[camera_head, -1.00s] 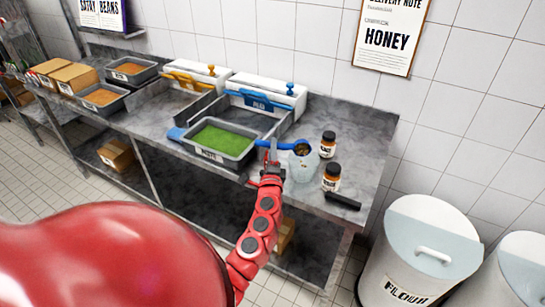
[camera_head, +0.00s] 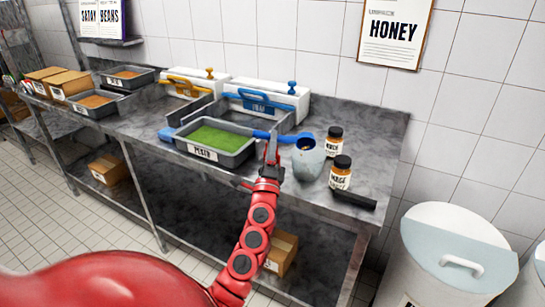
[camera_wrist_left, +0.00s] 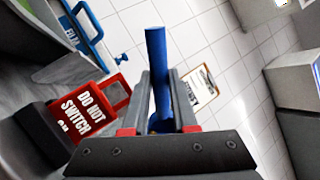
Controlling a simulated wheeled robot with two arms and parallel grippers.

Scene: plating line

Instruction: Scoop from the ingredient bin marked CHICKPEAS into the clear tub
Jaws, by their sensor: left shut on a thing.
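My left gripper (camera_head: 271,150) is shut on the blue handle of a scoop (camera_head: 286,138). The handle also shows between the fingers in the left wrist view (camera_wrist_left: 157,75). The scoop's head is at the mouth of the clear tub (camera_head: 309,168), tilted over it. A little tan-brown matter shows there, but I cannot tell how much is in the scoop or tub. The tub stands upright on the counter. No label reading CHICKPEAS is legible. Two grey bins with orange-tan contents, one nearer (camera_head: 95,101) and one behind, stand at the left. My right gripper is not in view.
A grey bin of green food (camera_head: 213,141), apparently labelled PESTO, stands left of the tub. Two dark-lidded jars (camera_head: 334,141) (camera_head: 341,173) and a black bar (camera_head: 354,199) are close on its right. A red DO NOT SWITCH ON sign (camera_wrist_left: 82,112) shows in the wrist view.

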